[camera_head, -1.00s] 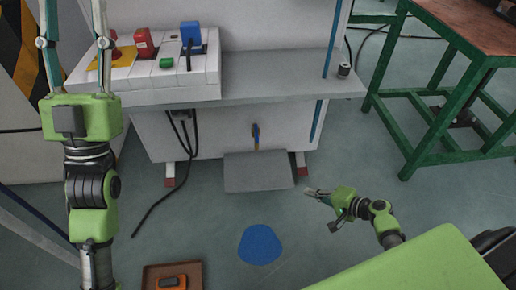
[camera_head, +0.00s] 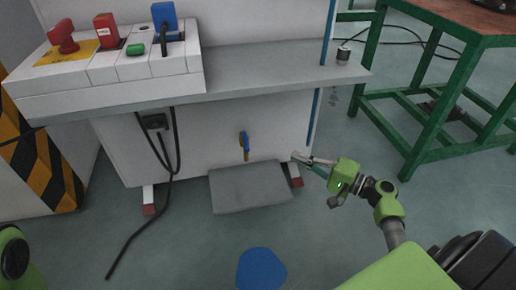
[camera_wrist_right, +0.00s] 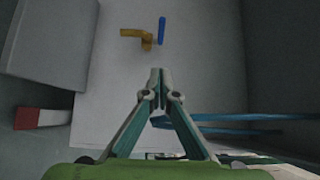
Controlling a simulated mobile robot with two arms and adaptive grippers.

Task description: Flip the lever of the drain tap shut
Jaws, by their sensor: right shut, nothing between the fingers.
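The drain tap has a yellow-brass body and a blue lever. In the head view the tap (camera_head: 246,153) sits low on the white cabinet front, above the grey tray, with its lever (camera_head: 243,139) at the top. In the right wrist view the tap body (camera_wrist_right: 136,34) and the blue lever (camera_wrist_right: 162,30) are beyond the fingertips, with the lever beside the body. My right gripper (camera_head: 297,158) is to the right of the tap, apart from it. In the right wrist view its fingertips (camera_wrist_right: 157,74) are together and empty. My left gripper is out of view.
The grey tray or step (camera_head: 250,190) lies on the floor below the tap. A shelf edge (camera_head: 270,75) juts out above. Black cables (camera_head: 165,150) hang at left. Blue pipes (camera_wrist_right: 225,118) run near the right fingers. A green-framed table (camera_head: 425,120) stands at right.

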